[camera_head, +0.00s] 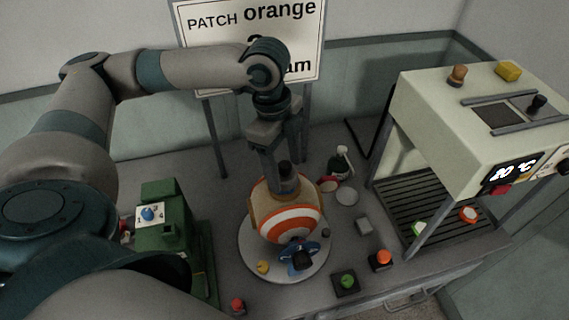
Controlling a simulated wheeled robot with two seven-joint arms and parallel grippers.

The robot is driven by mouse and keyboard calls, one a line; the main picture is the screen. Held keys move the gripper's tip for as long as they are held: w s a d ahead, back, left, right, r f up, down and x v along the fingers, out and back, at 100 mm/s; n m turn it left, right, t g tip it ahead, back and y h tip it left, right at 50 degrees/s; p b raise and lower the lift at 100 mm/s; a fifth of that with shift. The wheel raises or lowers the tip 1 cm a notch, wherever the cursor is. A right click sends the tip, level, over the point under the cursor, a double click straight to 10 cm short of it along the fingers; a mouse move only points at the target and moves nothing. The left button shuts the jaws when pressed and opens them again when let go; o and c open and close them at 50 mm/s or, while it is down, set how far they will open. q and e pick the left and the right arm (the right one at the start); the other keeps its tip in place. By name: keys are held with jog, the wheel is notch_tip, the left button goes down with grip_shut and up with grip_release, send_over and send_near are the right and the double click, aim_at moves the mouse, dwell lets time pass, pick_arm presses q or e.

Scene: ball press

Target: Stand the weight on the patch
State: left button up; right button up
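A round ball (290,222) with an orange and white striped front and a tan upper part sits on a white round plate (256,255). A small dark-topped piece (286,178), which looks like the weight, is at the top of the ball. My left gripper (283,170) points down there, with its fingers around or just beside the dark piece. I cannot tell whether they grip it. The contact between the piece and the ball is partly hidden. My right gripper is not in view.
A green machine (165,235) with a blue knob stands left. A cream press (450,115) with a slatted shelf stands right. A blue and black fitting (300,257) sits in front of the ball. Green (347,283) and orange (381,260) buttons stand near the front edge. A sign (205,40) stands behind.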

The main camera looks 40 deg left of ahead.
pick_arm(q)
jog(key=shift+r, duration=0.1)
jog(key=shift+a+r+b, duration=0.1)
jog(key=shift+r+b, duration=0.2)
jog(key=shift+r, duration=0.3)
notch_tip(320, 180, up, 11)
jog(key=a+b, duration=0.1)
jog(key=b, duration=0.2)
jog(key=shift+a+f, duration=0.15)
jog(key=shift+a, duration=0.1)
